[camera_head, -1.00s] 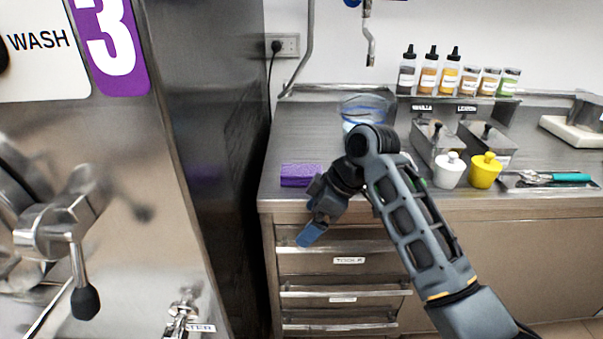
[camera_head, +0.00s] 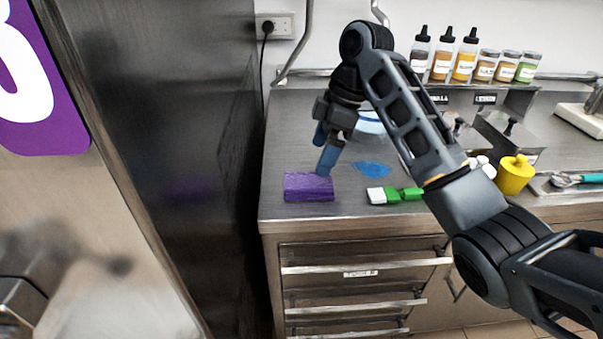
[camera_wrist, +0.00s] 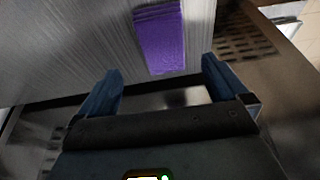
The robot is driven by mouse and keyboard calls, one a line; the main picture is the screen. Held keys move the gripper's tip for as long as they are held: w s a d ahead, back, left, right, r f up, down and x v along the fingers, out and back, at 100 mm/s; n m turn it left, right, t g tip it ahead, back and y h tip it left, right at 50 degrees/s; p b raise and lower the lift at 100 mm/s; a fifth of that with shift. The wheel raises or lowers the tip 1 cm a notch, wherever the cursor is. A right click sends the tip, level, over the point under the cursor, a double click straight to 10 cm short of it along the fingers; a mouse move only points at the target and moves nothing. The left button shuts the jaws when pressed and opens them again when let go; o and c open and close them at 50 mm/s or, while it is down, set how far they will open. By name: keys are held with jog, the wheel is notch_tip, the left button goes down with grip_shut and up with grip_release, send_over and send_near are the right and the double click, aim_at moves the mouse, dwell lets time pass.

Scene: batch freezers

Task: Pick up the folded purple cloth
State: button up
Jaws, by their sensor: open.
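The folded purple cloth (camera_head: 309,187) lies flat on the steel counter near its front left corner. In the wrist view the cloth (camera_wrist: 160,38) is beyond my fingertips and lies between their lines, slightly left of the middle. My gripper (camera_head: 324,152) is above and just behind the cloth in the head view, its blue fingers pointing down. In the wrist view my gripper (camera_wrist: 160,80) has its two blue fingers spread wide with nothing between them. It is apart from the cloth.
A green and white brush (camera_head: 394,195) and a blue flat item (camera_head: 372,169) lie right of the cloth. A tall dark steel machine side (camera_head: 190,150) rises on the left. A yellow pot (camera_head: 515,175) and several bottles stand right. Drawers (camera_head: 360,271) are below.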

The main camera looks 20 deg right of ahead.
aim_at(310, 181)
jog(key=shift+w+f, duration=0.2)
jog(key=shift+f, duration=0.05)
jog(key=shift+b+x, duration=0.35)
jog(key=shift+x, duration=0.5)
jog(key=shift+s+a+p+x, duration=0.1)
jog(key=shift+p+x, duration=0.05)
jog(key=shift+x, duration=0.8)
jog(key=shift+s+a+p+x, duration=0.1)
jog(key=shift+s+p+x, duration=0.1)
jog(key=shift+x, duration=0.7)
jog(key=shift+s+p+x, duration=0.1)
jog(key=shift+p+x, duration=0.05)
jog(key=shift+x, duration=0.8)
jog(key=c, duration=1.1)
